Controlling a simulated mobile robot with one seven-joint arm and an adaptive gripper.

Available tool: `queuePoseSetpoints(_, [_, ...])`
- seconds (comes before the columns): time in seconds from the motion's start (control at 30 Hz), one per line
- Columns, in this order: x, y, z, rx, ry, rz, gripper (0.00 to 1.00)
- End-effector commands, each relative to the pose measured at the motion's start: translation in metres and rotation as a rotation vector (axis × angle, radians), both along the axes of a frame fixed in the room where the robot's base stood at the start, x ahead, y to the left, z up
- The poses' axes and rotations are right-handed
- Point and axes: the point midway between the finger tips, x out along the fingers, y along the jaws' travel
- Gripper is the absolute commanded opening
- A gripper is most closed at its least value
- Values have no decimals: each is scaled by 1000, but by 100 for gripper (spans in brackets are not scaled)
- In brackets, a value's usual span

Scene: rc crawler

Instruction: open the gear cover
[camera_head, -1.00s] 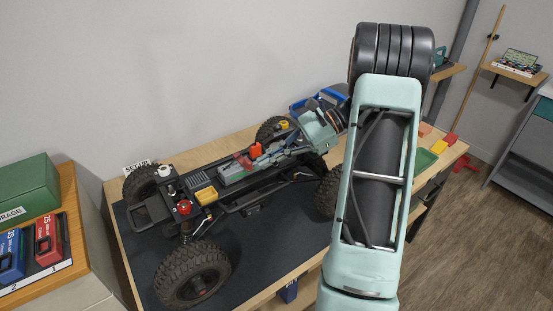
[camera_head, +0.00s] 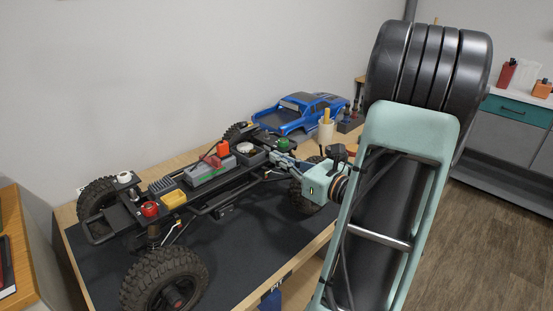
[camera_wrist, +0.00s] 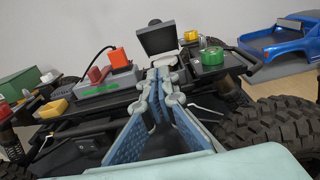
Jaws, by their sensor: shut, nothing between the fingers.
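The RC crawler chassis (camera_head: 215,190) stands on a dark mat. In the head view my gripper (camera_head: 283,158) is left of my wrist.
A green round cap (camera_head: 284,144) is right of the plate. A grey box with an orange connector (camera_head: 222,149) is on its left. A blue car body (camera_head: 300,113) and a cup (camera_head: 326,129) stand behind. Large tyres flank the chassis. Bare mat lies in front.

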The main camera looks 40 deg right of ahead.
Motion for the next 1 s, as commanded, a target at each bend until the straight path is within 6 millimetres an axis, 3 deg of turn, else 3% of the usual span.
queuePoseSetpoints(0.3, [69, 11, -4, 0, -1, 5, 0])
queuePoseSetpoints(0.4, [81, 12, 9, -4, -3, 4, 0])
queuePoseSetpoints(0.63, [96, 14, 23, -1, -1, 3, 0])
queuePoseSetpoints(1.0, [98, 14, 24, -1, 0, 3, 0])
